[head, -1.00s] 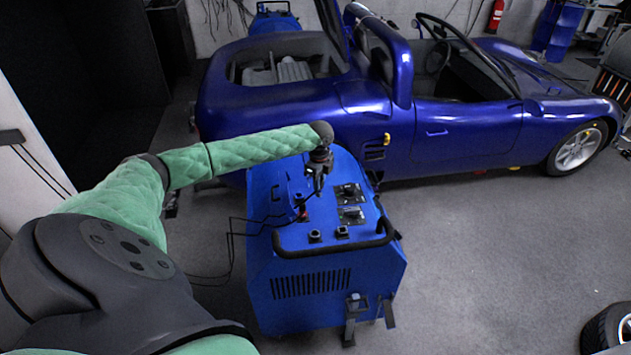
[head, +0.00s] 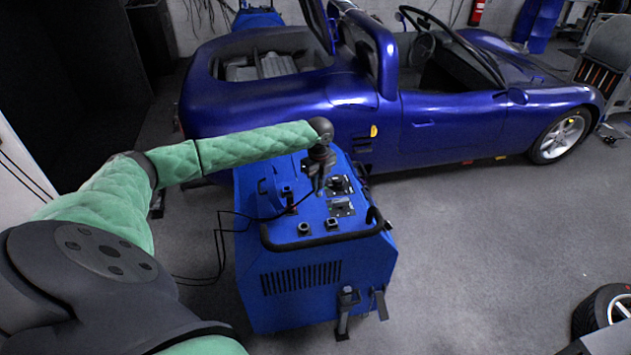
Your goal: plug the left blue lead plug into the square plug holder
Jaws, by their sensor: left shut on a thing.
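The blue dynamometer cabinet (head: 300,283) stands in the middle of the view. Two small dark holders sit near the front of its top; the right one (head: 332,223) looks square, the left one (head: 304,228) rounder. My left gripper (head: 319,189) points down over the top, behind these holders and beside the dark panel fittings. It is shut on the lead plug, which is too small and too dark to make out. A thin black lead (head: 262,217) runs from the gripper area off the left side. My right gripper is out of view.
A black bar handle (head: 322,240) runs along the cabinet's front top edge. Two dark fittings on plates (head: 341,207) lie right of the gripper. A blue car (head: 440,120) stands close behind. Floor at the right is clear, with a wheel (head: 603,312) in the corner.

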